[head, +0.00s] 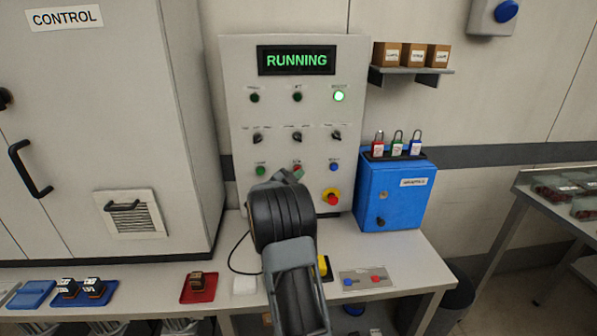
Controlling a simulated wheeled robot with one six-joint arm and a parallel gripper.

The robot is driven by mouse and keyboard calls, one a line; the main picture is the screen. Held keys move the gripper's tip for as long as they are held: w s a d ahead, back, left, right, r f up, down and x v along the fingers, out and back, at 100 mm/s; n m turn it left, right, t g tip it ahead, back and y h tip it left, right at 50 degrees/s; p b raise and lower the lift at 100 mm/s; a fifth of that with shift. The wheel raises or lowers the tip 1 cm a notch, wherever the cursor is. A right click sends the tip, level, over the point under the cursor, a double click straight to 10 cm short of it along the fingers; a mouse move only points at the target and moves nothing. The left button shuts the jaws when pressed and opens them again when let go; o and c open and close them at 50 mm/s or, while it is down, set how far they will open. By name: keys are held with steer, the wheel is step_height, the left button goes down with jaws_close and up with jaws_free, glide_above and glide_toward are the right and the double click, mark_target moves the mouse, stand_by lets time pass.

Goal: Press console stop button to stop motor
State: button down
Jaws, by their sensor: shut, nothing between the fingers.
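The console panel (232,75) stands upright at the back of the bench. Its display (296,60) reads RUNNING in green, and the right indicator lamp (339,96) is lit green. A bottom row holds a green button (260,170), a red button (297,167) partly hidden by my gripper, and a blue button (334,167). A red mushroom button on a yellow base (332,197) sits below them. My gripper (297,174) is shut and empty, at the red button in this view; I cannot tell whether it touches. My arm hides the panel's lower middle.
A blue box (395,195) with several padlocks on top stands right of the panel. A grey CONTROL cabinet (90,120) is at the left. The bench holds a red tray (199,288), blue trays (85,294) and a small plate (366,278) with knobs. A shelf (410,72) holds small boxes.

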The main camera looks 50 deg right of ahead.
stand_by(0.7)
steer(key=shift+w+d, duration=0.3)
steer(key=shift+w, duration=0.1)
steer(key=shift+w+d, duration=0.25)
steer(key=shift+w, duration=0.05)
stand_by(0.8)
steer(key=shift+s+a, duration=0.1)
steer(key=shift+s, duration=0.05)
steer(key=shift+s+a+b, duration=0.45)
steer(key=shift+s, duration=0.05)
stand_by(0.4)
steer(key=shift+s+a+b, duration=0.8)
steer(key=shift+s+a, duration=0.8)
steer(key=shift+s, duration=0.3)
